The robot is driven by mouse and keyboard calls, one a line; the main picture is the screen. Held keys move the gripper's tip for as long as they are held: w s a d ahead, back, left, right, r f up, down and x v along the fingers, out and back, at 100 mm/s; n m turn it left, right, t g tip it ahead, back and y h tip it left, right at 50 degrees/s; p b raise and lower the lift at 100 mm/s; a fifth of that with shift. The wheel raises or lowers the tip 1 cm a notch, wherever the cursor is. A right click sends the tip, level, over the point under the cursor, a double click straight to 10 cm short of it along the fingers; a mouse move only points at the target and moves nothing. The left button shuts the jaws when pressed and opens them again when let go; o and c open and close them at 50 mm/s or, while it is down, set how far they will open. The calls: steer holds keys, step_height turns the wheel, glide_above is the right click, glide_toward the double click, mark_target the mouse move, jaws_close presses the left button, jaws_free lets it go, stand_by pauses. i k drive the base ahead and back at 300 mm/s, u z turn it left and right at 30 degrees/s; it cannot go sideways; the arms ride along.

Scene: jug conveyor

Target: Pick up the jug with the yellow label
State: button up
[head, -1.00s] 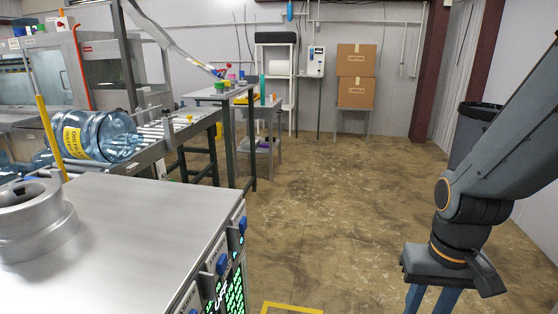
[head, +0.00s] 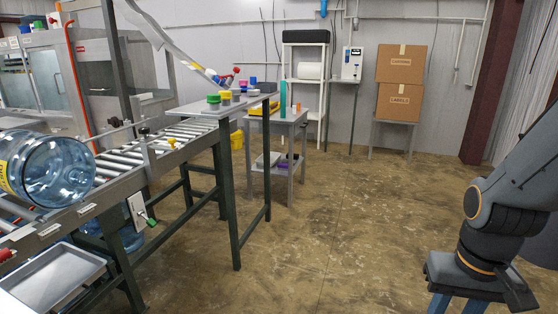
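A clear blue jug (head: 58,172) lies on its side on the roller conveyor (head: 178,143) at the left of the head view. Part of its yellow label (head: 5,176) shows at the left picture edge, and the rest of the jug is cut off there. My gripper (head: 455,306) hangs at the lower right, far from the jug, over the floor. Its two blue fingers stand apart with nothing seen between them. The fingertips are cut off by the bottom edge.
Another blue jug (head: 130,236) stands partly hidden below the conveyor. A metal tray (head: 52,278) is at lower left. A side table (head: 222,108) with coloured caps adjoins the conveyor. Cardboard boxes (head: 398,102) stand at the back. The middle floor (head: 300,240) is clear.

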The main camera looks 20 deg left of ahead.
mark_target(44, 170)
steer(key=u, duration=0.3)
steer(key=i, duration=1.65)
steer(key=u, duration=1.55)
steer(key=i, duration=1.3)
steer(key=u, duration=0.8)
